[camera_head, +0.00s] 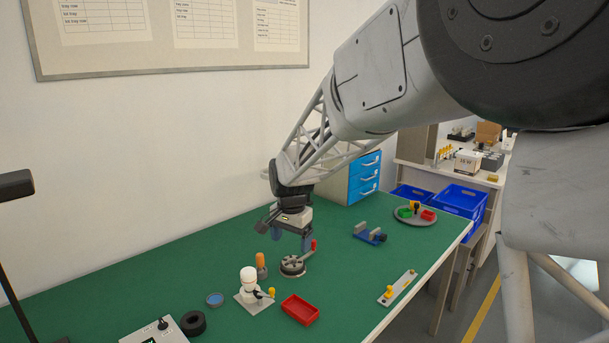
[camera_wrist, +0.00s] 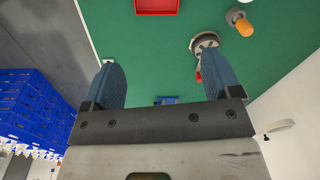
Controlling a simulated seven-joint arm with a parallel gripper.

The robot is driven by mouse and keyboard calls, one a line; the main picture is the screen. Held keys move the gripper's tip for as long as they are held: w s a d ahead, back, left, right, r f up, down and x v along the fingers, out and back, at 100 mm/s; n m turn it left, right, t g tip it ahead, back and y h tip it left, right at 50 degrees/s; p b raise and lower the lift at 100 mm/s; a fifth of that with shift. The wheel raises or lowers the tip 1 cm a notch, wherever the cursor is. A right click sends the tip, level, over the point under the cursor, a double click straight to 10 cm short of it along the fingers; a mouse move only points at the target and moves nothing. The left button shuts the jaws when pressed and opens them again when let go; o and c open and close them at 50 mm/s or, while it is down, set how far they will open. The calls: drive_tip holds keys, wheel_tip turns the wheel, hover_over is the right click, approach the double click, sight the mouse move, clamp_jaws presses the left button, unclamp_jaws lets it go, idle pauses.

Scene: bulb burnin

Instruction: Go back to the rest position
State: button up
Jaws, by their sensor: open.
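My gripper (camera_head: 290,235) hangs over the green bench (camera_head: 150,267), above and just behind the round metal fixture with a red-knobbed handle (camera_head: 293,265). In the wrist view my gripper (camera_wrist: 168,85) shows two blue fingers spread wide apart with nothing between them. The round fixture (camera_wrist: 204,42) also shows there, beyond the right finger, and is apart from it. The exact height of my gripper above the bench is hard to tell.
An orange-topped piece (camera_head: 261,262), a white bulb-like object on a stand (camera_head: 248,280), a red tray (camera_head: 300,309) and a blue vise (camera_head: 370,234) stand nearby. A round tray (camera_head: 415,219) and blue drawers (camera_head: 365,177) are farther back. The wall lies left.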

drive_tip(key=s+d+r+n+t, duration=0.1)
drive_tip(key=s+d+r, duration=0.2)
drive_tip(key=s+d, duration=0.5)
drive_tip(key=s+d+r+n, duration=0.2)
drive_tip(key=s+d+r, duration=0.3)
drive_tip(key=s, duration=0.6)
drive_tip(key=s+d+f+n, duration=0.1)
drive_tip(key=s+d, duration=0.3)
drive_tip(key=s, duration=0.6)
drive_tip(key=s+d+f+n, duration=0.1)
drive_tip(key=s+d+f, duration=0.2)
drive_tip(key=s, duration=0.7)
drive_tip(key=shift+d+n+t, duration=0.4)
drive_tip(key=shift+d, duration=0.6)
